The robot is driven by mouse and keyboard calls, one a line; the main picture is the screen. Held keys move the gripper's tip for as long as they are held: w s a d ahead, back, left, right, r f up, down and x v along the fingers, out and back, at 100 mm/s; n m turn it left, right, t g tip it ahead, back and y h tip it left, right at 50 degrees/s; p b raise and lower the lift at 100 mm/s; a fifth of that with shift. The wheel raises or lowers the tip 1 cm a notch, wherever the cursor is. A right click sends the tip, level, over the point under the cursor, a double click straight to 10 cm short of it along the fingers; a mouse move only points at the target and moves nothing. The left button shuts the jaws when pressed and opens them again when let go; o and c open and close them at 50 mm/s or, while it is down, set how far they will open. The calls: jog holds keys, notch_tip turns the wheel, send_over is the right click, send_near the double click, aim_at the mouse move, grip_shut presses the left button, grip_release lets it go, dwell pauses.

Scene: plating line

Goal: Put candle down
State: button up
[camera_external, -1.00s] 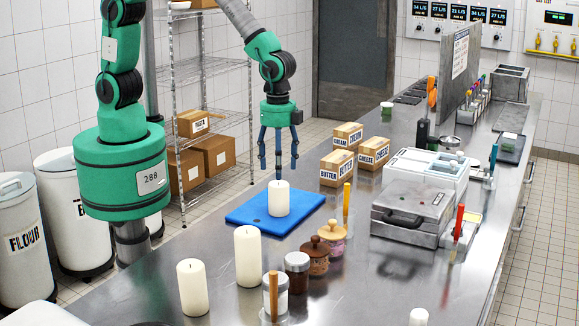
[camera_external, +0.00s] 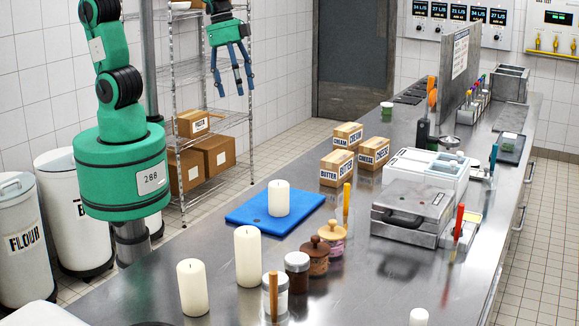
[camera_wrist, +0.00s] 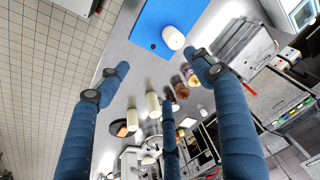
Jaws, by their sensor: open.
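A short white candle (camera_external: 279,198) stands upright on the blue board (camera_external: 245,216), which lies on the steel counter. In the wrist view the candle (camera_wrist: 173,38) and the blue board (camera_wrist: 150,38) show near the top, apart from my fingers. My gripper (camera_external: 232,88) is open and empty, raised well above and to the left of the candle, in front of the wire shelf. Its blue fingers (camera_wrist: 165,92) are spread apart in the wrist view. Two taller white candles (camera_external: 248,256) (camera_external: 192,287) stand upright on the counter nearer the camera.
Several jars (camera_external: 297,271) stand in a row right of the taller candles. Labelled boxes (camera_external: 337,168) stand behind the board. A grey metal appliance (camera_external: 412,210) stands to the right. A wire shelf (camera_external: 210,70) with cardboard boxes is at the back left.

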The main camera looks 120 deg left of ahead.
jog(key=s+r+n+t, duration=0.1)
jog(key=s+r, duration=0.3)
jog(key=s, duration=0.5)
jog(key=s+d+r+n+t, duration=0.1)
jog(key=s+r, duration=0.4)
jog(key=s, duration=0.5)
jog(key=shift+s+d+n+t, duration=0.25)
jog(key=shift+n+t, duration=0.15)
jog(key=shift+n, duration=0.1)
notch_tip(320, 180, down, 8)
jog(key=b, duration=0.7)
jog(key=shift+r+b, duration=0.25)
jog(key=shift+b, duration=0.1)
jog(key=shift+o, duration=0.6)
jog(key=shift+w+r, duration=0.1)
jog(key=shift+w, duration=0.05)
